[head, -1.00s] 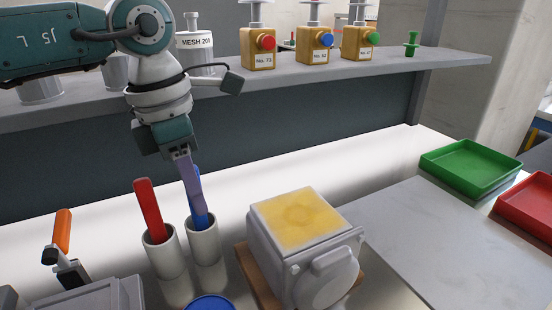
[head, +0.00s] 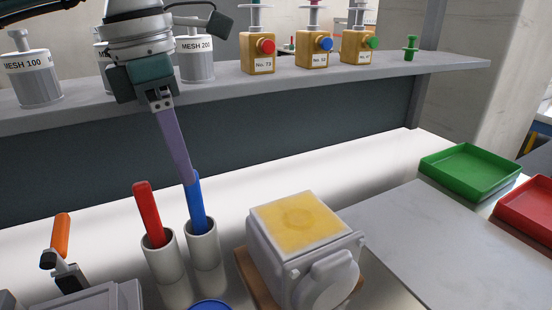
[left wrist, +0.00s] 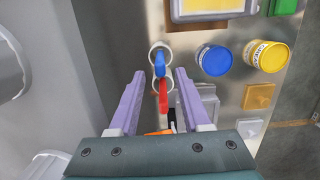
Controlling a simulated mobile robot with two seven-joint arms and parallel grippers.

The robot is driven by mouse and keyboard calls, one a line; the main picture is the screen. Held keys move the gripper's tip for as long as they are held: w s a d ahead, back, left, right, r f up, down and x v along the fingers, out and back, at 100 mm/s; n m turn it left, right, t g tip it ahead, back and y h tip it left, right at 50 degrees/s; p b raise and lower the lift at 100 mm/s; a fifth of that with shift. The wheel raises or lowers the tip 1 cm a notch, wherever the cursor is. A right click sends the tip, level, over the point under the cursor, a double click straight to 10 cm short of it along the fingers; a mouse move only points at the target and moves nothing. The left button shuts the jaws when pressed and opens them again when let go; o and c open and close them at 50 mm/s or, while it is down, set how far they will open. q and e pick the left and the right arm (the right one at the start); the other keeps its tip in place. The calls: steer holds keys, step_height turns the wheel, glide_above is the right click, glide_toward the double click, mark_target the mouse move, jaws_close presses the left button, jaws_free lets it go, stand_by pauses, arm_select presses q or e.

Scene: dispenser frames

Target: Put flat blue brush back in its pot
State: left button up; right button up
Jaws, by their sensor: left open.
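The flat blue brush (head: 196,205) stands in a white pot (head: 203,247), its blue handle sticking up out of the rim. It also shows in the left wrist view (left wrist: 159,64). A red brush (head: 149,212) stands in a second white pot (head: 164,262) just to the left. My left gripper (head: 187,180) is above the blue brush, its purple fingers pointing down. In the left wrist view its fingers (left wrist: 157,84) are wide apart with nothing between them at the tips. My right gripper is in neither view.
A grey box with a yellow top (head: 297,220) stands right of the pots. An orange-handled clamp (head: 62,232) is at the left. The shelf (head: 250,88) behind holds dispensers and mesh containers. Green (head: 470,169) and red (head: 530,208) trays lie at the right.

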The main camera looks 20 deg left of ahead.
arm_select(q)
steer(key=shift+s+a+r, duration=0.1)
steer(key=shift+s+r, duration=0.05)
steer(key=shift+r, duration=1.2)
steer(key=shift+s+a+r, duration=0.1)
steer(key=shift+r, duration=1.25)
